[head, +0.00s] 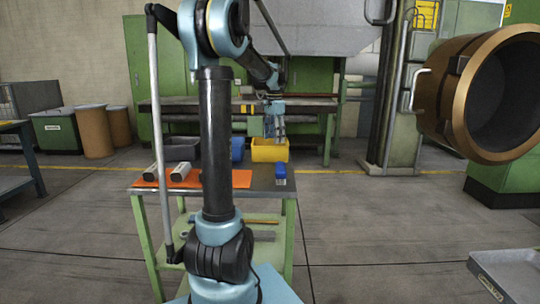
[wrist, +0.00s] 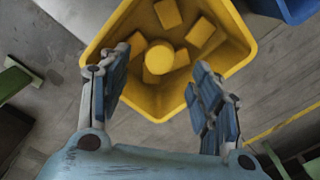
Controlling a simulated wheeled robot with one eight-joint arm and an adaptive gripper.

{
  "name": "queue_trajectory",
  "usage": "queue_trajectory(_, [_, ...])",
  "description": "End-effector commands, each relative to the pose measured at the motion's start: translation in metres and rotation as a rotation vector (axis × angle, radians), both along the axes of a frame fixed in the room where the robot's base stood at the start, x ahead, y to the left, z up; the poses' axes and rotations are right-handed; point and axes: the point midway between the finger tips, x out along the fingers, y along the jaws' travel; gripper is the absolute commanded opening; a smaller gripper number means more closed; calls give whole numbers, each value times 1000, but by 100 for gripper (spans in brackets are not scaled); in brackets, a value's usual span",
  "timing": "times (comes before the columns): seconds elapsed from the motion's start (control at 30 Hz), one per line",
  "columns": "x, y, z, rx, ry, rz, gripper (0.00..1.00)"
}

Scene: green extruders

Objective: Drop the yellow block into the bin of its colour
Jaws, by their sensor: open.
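The yellow bin (head: 283,153) stands at the far side of the green-legged table. In the wrist view the yellow bin (wrist: 104,43) lies below my gripper, with several yellow pieces inside. One rounded yellow block (wrist: 159,57) shows between the fingertips and looks larger than the others; I cannot tell whether it is in the air or lying on the pile. My gripper (wrist: 163,62) is open, its fingers apart and not touching the block. In the head view my gripper (head: 275,128) hangs just above the yellow bin.
A blue bin (head: 238,147) and a dark grey bin (head: 182,147) stand left of the yellow one. A blue item (head: 281,172) is at the table's right edge. Light cylindrical parts (head: 180,171) lie on an orange mat (head: 242,178). A large bronze-rimmed cylinder (head: 440,90) juts in at right.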

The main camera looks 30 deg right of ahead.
Motion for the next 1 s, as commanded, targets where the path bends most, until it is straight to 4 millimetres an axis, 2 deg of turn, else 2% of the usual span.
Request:
queue_trajectory(0.17, [0,0,6,0,0,0,58])
queue_trajectory(0.27, [0,0,18,0,0,0,58])
queue_trajectory(0.7, [0,0,96,0,1,0,58])
queue_trajectory(0.83, [0,0,110,0,1,0,58])
queue_trajectory(1.0, [0,0,118,0,1,0,58])
